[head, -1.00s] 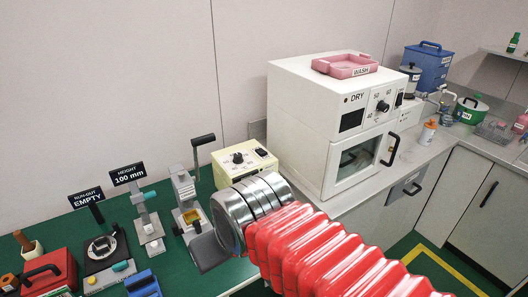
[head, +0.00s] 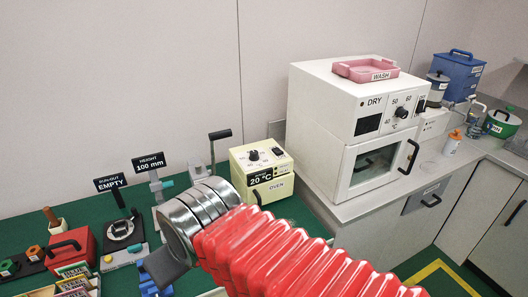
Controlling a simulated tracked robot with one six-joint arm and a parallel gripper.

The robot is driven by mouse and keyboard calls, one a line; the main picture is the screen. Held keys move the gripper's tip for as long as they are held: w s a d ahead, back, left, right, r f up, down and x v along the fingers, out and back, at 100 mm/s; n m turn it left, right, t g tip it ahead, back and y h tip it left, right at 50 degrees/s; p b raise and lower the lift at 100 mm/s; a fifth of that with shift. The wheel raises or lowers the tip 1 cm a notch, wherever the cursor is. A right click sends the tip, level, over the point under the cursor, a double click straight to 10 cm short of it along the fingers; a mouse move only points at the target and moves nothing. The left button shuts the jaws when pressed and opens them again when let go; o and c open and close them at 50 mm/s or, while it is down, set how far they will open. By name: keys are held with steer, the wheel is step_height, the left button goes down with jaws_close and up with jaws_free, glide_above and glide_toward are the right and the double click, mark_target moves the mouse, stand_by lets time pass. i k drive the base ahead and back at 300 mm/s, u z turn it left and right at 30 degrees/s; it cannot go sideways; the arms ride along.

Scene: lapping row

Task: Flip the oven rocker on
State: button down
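The cream control box (head: 240,172) labelled OVEN stands on the green bench, left of the white dryer. Its front display reads 20 °C. Its top carries a black knob (head: 253,155) and a small black switch-like part (head: 277,152); I cannot tell which way that part is set.
The white dryer (head: 330,115) marked DRY has a knob, a glass door and a pink WASH tray (head: 366,70) on top. A red box (head: 72,247) lies further left.

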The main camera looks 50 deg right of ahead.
mark_target(276, 150)
steer(key=u, duration=0.75)
steer(key=k, duration=1.05)
steer(key=z, duration=0.8)
steer(key=i, duration=1.05)
steer(key=z, duration=0.1)
